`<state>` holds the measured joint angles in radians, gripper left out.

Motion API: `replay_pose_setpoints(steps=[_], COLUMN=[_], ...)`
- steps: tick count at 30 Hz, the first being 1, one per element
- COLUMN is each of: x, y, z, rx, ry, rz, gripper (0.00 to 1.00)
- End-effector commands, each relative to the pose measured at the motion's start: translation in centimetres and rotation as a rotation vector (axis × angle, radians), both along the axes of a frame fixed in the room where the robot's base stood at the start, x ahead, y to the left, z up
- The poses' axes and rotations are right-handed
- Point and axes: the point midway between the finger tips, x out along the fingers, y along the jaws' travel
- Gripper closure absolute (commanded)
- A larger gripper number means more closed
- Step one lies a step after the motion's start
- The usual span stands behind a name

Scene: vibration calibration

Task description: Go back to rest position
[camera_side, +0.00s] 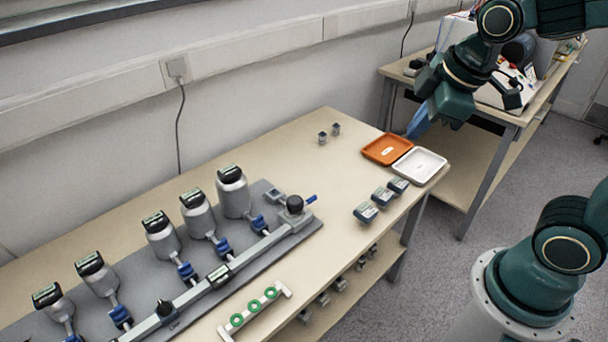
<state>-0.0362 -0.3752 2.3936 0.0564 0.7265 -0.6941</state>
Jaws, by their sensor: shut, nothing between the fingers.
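My gripper (417,122) is in the upper right of the side view, at the end of my teal arm. Its blue fingers are shut and empty. They point down over the far right end of the table, in front of or just above the orange tray (376,154) and the white tray (436,167). I cannot tell the exact height above the trays. Both trays lie flat side by side.
A grey plate (262,189) on the table (336,122) carries several silver canisters (232,193) and a long bar. Several small grey blocks (366,212) stand near the front edge. A rack with green rings (255,306) lies in front. A second table (515,119) stands behind my arm.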

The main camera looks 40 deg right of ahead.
Motion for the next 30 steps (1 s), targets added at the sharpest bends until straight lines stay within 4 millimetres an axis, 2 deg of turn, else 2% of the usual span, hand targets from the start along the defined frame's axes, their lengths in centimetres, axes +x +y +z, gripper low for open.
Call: replay_pose_setpoints(steps=[9,15,21,30], x=[-5.4,-7.8,-8.6,-8.6], y=[0.1,0.2,0.2,0.2], z=[2.2,2.6,2.6,2.6], rx=[0.193,0.286,0.320,0.322], ry=[-0.070,-0.095,-0.100,-0.100], rz=[-0.376,-0.547,-0.611,-0.614], gripper=[1.00,1.00,1.00,1.00])
